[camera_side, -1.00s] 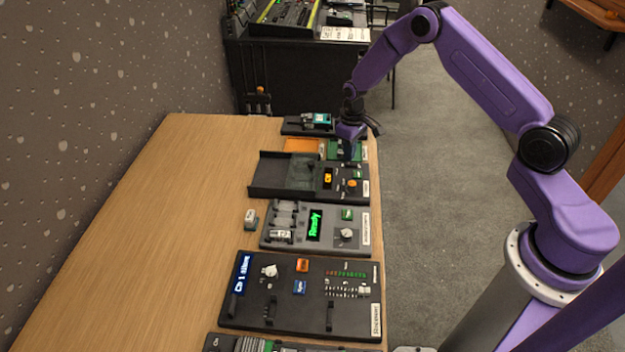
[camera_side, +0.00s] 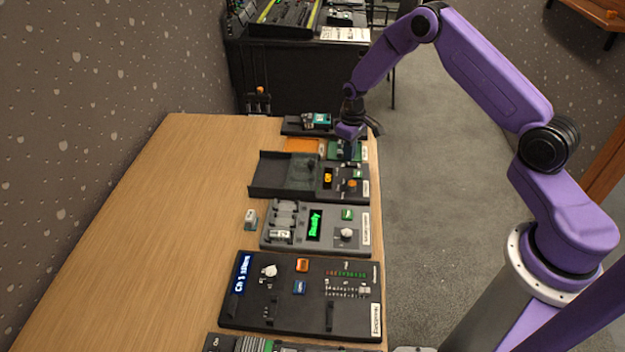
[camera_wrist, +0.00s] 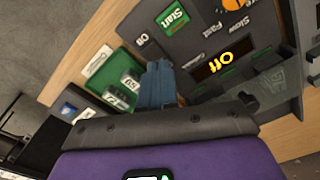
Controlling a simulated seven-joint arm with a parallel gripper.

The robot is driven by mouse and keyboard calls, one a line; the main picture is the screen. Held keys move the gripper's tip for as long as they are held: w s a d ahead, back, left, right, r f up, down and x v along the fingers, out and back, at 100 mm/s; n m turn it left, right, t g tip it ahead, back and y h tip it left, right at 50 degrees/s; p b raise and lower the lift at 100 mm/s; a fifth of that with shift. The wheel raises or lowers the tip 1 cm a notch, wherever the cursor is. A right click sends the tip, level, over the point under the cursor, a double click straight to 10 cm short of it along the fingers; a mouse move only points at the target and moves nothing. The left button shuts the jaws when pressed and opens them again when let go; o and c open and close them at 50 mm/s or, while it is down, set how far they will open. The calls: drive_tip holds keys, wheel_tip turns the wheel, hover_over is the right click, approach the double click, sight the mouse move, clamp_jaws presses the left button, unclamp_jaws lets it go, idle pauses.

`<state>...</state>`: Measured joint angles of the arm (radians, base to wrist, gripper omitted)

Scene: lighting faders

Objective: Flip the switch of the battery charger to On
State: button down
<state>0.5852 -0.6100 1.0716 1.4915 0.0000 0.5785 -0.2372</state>
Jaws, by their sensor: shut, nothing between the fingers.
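My gripper (camera_side: 348,155) is low at the far end of the row of devices, with its fingers together and empty. In the wrist view its blue-grey fingertips (camera_wrist: 157,85) are between a green panel and a dark device, hiding what lies beneath; contact cannot be told. The green panel (camera_wrist: 103,82) carries a white label and two small grey parts with numbers. The dark device (camera_wrist: 205,38) has an orange lit display, apparently "Off", and a green Start button. A device with cylindrical cells in slots (camera_side: 268,238) and a green "Ready" display stands nearer. Which one is the battery charger is unclear.
A larger dark panel (camera_side: 255,312) with knobs and sliders stands nearer the camera. A small loose white-topped block (camera_side: 250,218) lies left of the Ready device. The table's left side (camera_side: 150,240) is clear. A black console desk (camera_side: 300,75) stands behind.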

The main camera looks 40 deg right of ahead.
sight(348, 163)
drive_tip(key=shift+f, duration=0.95)
idle(0.7)
drive_tip(key=shift+r, duration=3.55)
drive_tip(key=s+a+r+n, duration=0.5)
drive_tip(key=s+a+r, duration=0.9)
drive_tip(key=s+a, duration=0.15)
drive_tip(key=s+d+r+n, duration=0.2)
drive_tip(key=s, duration=0.9)
drive_tip(key=s+d+r+n, duration=0.2)
drive_tip(key=s+r, duration=0.1)
drive_tip(key=s, duration=0.9)
drive_tip(key=shift+n, duration=0.3)
